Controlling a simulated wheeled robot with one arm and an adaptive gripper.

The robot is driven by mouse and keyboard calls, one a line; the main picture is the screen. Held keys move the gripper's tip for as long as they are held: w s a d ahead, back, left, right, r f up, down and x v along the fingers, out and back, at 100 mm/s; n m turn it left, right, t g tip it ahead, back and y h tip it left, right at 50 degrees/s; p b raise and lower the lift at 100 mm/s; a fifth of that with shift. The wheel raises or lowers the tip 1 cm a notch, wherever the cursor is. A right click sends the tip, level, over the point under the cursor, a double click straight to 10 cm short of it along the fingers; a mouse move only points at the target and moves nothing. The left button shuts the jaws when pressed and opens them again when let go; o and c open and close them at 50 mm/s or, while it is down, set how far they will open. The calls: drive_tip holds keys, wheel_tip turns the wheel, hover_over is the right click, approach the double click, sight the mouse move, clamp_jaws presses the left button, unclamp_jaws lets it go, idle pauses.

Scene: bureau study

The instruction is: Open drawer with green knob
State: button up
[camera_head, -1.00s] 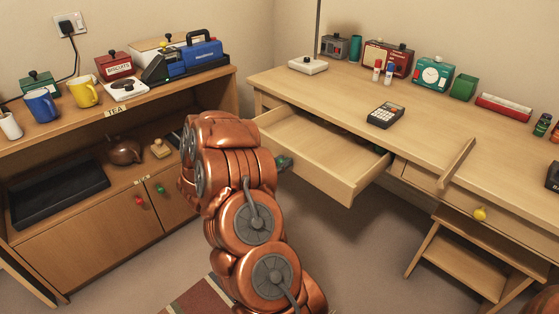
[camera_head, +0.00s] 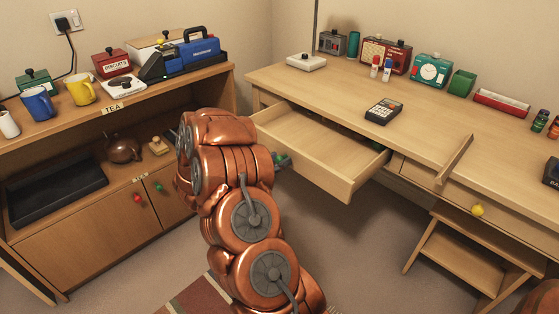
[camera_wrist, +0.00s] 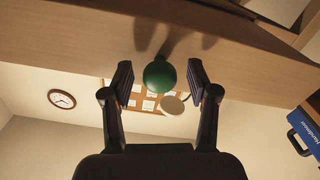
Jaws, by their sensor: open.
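The round green knob (camera_wrist: 160,74) stands out from that panel. My gripper (camera_wrist: 159,84) is open, with one finger on each side of the knob and a visible gap on both sides. In the head view my arm hides most of the gripper and the left end of the drawer front.
The desk (camera_head: 440,118) holds a calculator (camera_head: 383,111). A second desk drawer has a yellow knob (camera_head: 477,210). At left, a cabinet (camera_head: 85,235) has doors with a red knob (camera_head: 137,198) and another green knob (camera_head: 159,188). Floor is clear below the open drawer.

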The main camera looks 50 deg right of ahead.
drive_tip(key=w+a, duration=0.1)
drive_tip(key=a, duration=1)
drive_tip(key=shift+w, duration=0.2)
drive_tip(key=shift+a, duration=0.1)
